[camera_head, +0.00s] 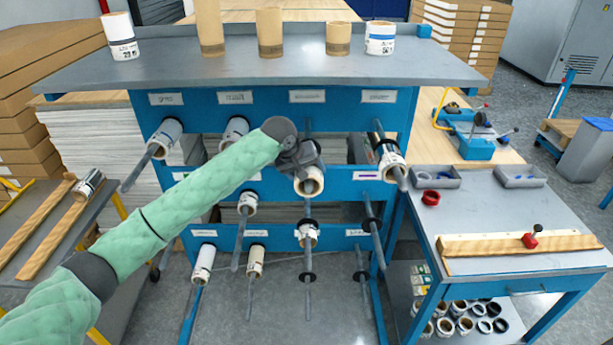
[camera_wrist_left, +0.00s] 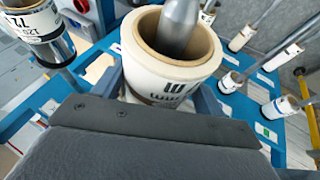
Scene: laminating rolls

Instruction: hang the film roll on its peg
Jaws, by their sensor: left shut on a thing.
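The film roll (camera_head: 309,184) is white with a brown cardboard core and sits in front of the middle column of the blue rack. In the left wrist view the roll (camera_wrist_left: 150,82) shows dark print on its side, and its open core faces the camera. A grey peg (camera_wrist_left: 179,22) shows inside the core opening, with the core around it; how far the roll sits along it I cannot tell. My left gripper (camera_head: 303,168) is shut on the roll, its jaws on either side of it in the left wrist view (camera_wrist_left: 165,92). My right gripper is not in view.
The blue rack (camera_head: 280,114) has several pegs jutting forward, some holding rolls, close around my left arm. Several rolls and cores stand on its grey top shelf (camera_head: 190,72). A side table (camera_head: 510,215) with trays stands at the right, and a bench with wooden bars at the left.

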